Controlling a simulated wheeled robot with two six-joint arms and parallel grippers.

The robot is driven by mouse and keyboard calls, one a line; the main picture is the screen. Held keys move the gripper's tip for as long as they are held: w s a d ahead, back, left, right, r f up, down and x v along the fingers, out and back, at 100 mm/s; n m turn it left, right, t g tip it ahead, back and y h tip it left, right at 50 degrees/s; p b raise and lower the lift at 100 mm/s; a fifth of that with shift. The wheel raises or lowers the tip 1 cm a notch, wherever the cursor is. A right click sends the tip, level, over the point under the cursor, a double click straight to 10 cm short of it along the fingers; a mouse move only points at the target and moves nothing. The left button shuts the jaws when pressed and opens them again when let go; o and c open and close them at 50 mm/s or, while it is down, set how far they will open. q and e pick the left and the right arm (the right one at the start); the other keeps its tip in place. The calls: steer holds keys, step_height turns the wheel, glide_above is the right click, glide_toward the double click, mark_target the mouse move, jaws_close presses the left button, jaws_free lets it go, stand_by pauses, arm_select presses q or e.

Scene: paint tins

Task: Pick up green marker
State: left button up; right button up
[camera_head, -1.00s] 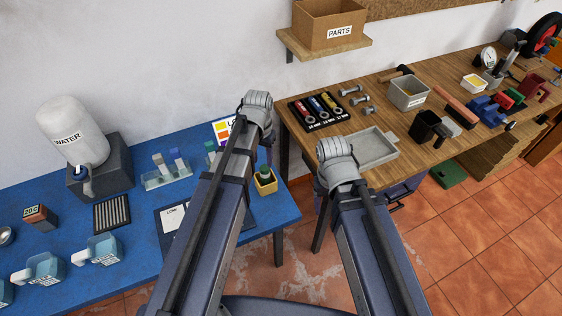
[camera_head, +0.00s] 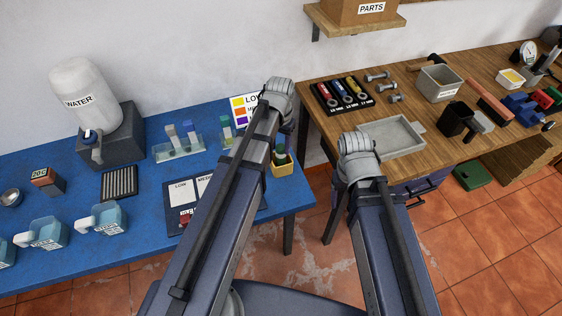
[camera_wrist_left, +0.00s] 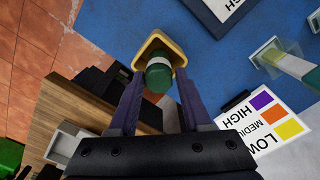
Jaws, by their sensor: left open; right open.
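In the left wrist view a green marker (camera_wrist_left: 158,77), round-topped with a pale band, stands in a small yellow holder (camera_wrist_left: 152,43). My left gripper (camera_wrist_left: 160,84) is open, with one finger on each side of the marker. Whether either finger touches it, I cannot tell. In the head view the yellow holder (camera_head: 283,169) stands near the right edge of the blue table (camera_head: 120,265), partly behind my left arm. My right gripper is not in view.
A LOW/MEDIUM/HIGH mat (camera_head: 178,196) lies in front. A wooden bench (camera_head: 420,165) with a grey tray (camera_head: 393,138) stands to the right, past a gap.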

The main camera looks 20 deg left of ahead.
mark_target(281, 155)
arm_select(q)
steer(key=shift+d+f+b, duration=0.1)
steer(key=shift+f+b, duration=2.5)
steer(key=shift+f, duration=0.15)
steer(key=shift+r, duration=0.1)
jaws_close()
